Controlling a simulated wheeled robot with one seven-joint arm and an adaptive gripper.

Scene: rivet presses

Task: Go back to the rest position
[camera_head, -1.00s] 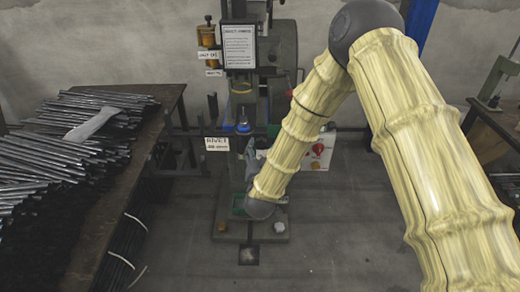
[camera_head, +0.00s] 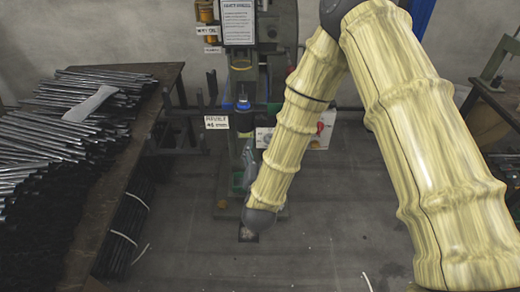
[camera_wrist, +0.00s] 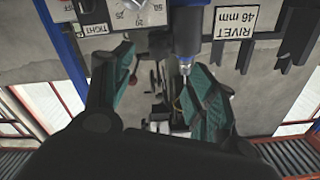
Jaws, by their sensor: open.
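My gripper (camera_wrist: 155,95) is open in the wrist view, its two green-padded fingers apart with nothing held between them. The blue and silver press tip (camera_wrist: 185,45) shows beyond and between the fingers, close to the right one; I cannot tell if they touch. In the head view my gripper (camera_head: 248,165) is mostly hidden behind my forearm, in front of the rivet press (camera_head: 240,75). The press's blue collar (camera_head: 243,104) shows just above it.
A table (camera_head: 85,225) on the left bears a pile of dark metal rods (camera_head: 50,140) with a grey flat piece (camera_head: 90,104) on top. A "RIVET" label (camera_head: 216,122) sits on the press's left. Another bench (camera_head: 497,100) stands at right. The middle floor is clear.

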